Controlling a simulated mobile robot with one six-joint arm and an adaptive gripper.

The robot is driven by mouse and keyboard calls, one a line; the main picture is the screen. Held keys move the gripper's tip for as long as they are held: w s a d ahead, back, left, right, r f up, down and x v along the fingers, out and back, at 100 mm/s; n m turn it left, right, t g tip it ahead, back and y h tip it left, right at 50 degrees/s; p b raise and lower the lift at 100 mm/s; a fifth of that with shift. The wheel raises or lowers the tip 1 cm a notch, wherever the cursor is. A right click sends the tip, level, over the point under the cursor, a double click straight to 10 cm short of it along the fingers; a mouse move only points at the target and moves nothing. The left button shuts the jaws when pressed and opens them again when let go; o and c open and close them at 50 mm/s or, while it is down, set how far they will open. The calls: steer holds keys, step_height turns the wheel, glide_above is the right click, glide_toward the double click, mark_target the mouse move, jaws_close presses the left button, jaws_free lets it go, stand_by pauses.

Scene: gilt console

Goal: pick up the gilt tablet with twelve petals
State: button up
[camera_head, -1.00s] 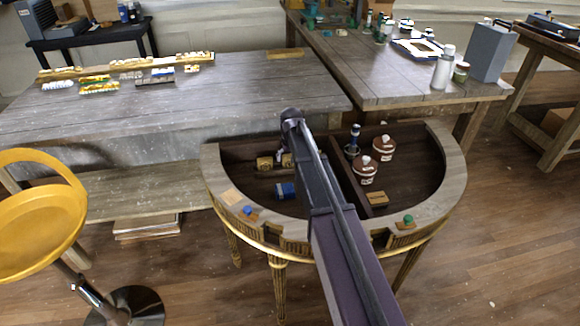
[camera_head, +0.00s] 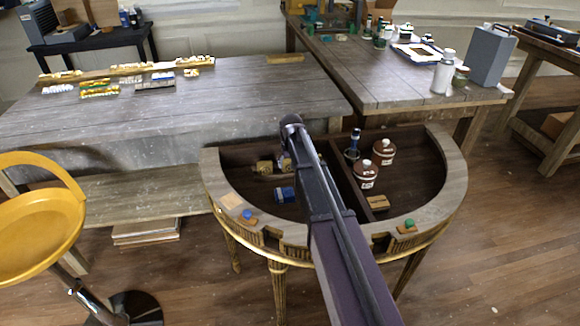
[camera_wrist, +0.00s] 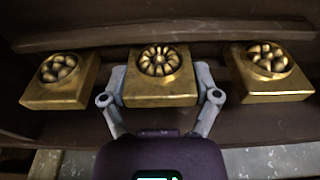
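Three square gilt tablets with raised petal rosettes lie in a row in the wrist view. The middle tablet (camera_wrist: 159,75) has many narrow petals, seemingly the twelve-petal one. The left tablet (camera_wrist: 61,79) and the right tablet (camera_wrist: 268,71) have fewer, fatter petals. My gripper (camera_wrist: 161,82) is open, with one finger at each side of the middle tablet, very close to its edges; contact cannot be made out. In the head view, my arm reaches into the left compartment of the half-round console (camera_head: 448,190). One tablet (camera_head: 264,167) shows there; my arm partly hides the others.
A wooden divider (camera_head: 350,190) splits the console. The right compartment holds two brown-and-white jars (camera_head: 384,152), a dark bottle (camera_head: 353,145) and a small gilt block (camera_head: 378,202). A blue item (camera_head: 285,194) lies in the left compartment. A dark ledge (camera_wrist: 160,35) runs behind the tablets.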

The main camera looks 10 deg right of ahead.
steer(key=shift+c, duration=0.6)
steer(key=shift+r, duration=0.1)
step_height(320, 180, up, 2)
steer(key=p, duration=0.2)
steer(key=shift+r+p, duration=0.25)
steer(key=shift+p, duration=0.1)
steer(key=shift+s+r+p, duration=0.35)
steer(key=shift+r+p, duration=0.25)
steer(key=shift+p, duration=0.05)
steer(key=s, duration=0.5)
steer(key=s+d, duration=0.1)
steer(key=s, duration=0.4)
steer(key=s+d+r+p, duration=0.1)
steer(key=s, duration=0.4)
steer(key=shift+s+d, duration=0.1)
steer(key=shift+d, duration=0.05)
steer(key=shift+r, duration=0.1)
step_height(320, 180, up, 26)
steer(key=p, duration=2.5)
steer(key=shift+f+p, duration=0.2)
steer(key=shift+p, duration=0.15)
